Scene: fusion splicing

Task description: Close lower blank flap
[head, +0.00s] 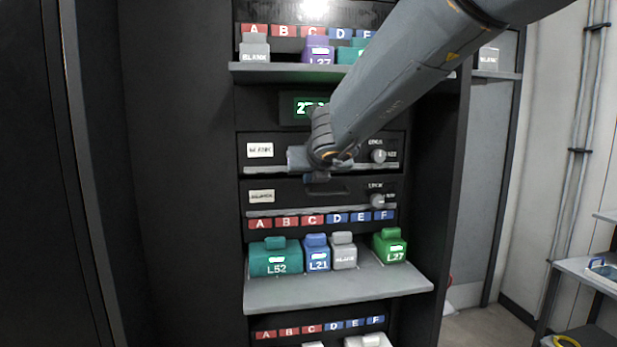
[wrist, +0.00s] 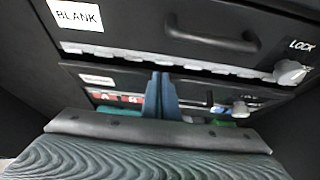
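The lower blank flap (head: 300,193) is a dark panel in the middle of the rack, with a small pale label at its left and a round lock knob (head: 377,200) at its right. It looks upright and near flush in the head view; I cannot tell whether it is fully seated. In the wrist view the lower flap (wrist: 205,93) lies beyond my gripper (wrist: 161,95), whose two blue fingers are together with nothing seen between them. My arm's wrist hangs in front of the flaps in the head view; contact cannot be told.
The upper blank flap (wrist: 140,35) has a dark handle (wrist: 212,38) and lock knob (wrist: 292,72). Below the flaps, a grey shelf (head: 340,292) holds teal, blue, grey and green modules. Another module shelf (head: 290,70) is above. Free room lies left of the arm.

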